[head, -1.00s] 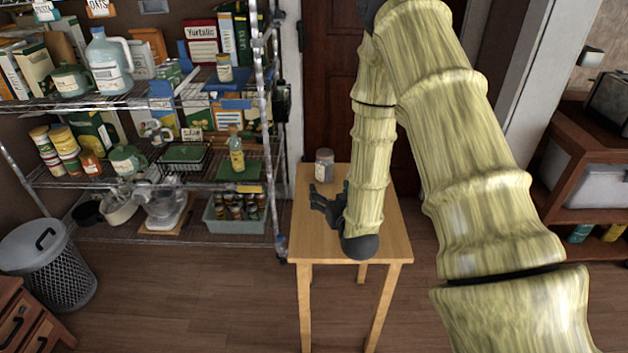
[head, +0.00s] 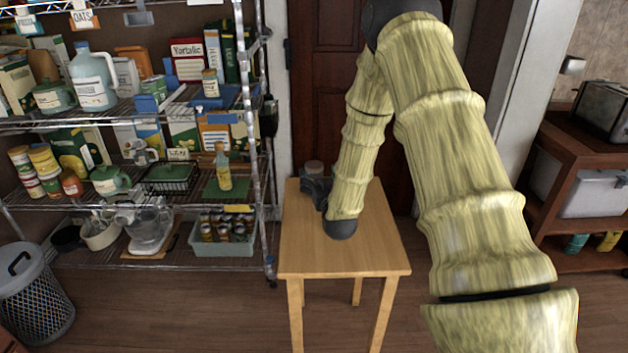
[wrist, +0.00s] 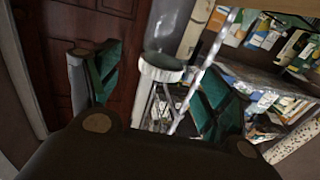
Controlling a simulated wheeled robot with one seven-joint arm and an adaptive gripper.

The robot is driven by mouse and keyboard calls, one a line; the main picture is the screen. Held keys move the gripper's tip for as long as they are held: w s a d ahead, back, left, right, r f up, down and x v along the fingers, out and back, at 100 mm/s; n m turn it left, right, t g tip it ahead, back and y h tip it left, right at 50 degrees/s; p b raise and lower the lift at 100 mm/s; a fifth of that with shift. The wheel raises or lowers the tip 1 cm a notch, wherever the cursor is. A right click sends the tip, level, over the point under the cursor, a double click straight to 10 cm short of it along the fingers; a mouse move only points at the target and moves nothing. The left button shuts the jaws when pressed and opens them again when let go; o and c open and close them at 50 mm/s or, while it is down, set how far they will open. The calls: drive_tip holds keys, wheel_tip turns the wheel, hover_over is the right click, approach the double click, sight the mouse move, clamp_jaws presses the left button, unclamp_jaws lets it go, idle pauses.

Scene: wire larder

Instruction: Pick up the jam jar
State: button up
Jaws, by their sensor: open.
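The fingers are spread apart and hold nothing. I cannot tell whether the jar is fully between them.
The wooden table (head: 345,255) is otherwise bare. A wire shelf (head: 150,265) full of boxes, jars and bottles stands close on its left. A dark red door (head: 322,100) is behind it. A mesh bin (head: 35,300) is at far left, a wooden cabinet (head: 575,150) at right.

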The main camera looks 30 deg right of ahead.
sight(314, 167)
drive_tip(key=shift+f+x, duration=0.2)
drive_tip(key=shift+x, duration=2.55)
drive_tip(key=shift+a, duration=0.1)
drive_tip(key=c, duration=1.3)
drive_tip(key=shift+c, duration=0.6)
drive_tip(key=shift+r, duration=0.15)
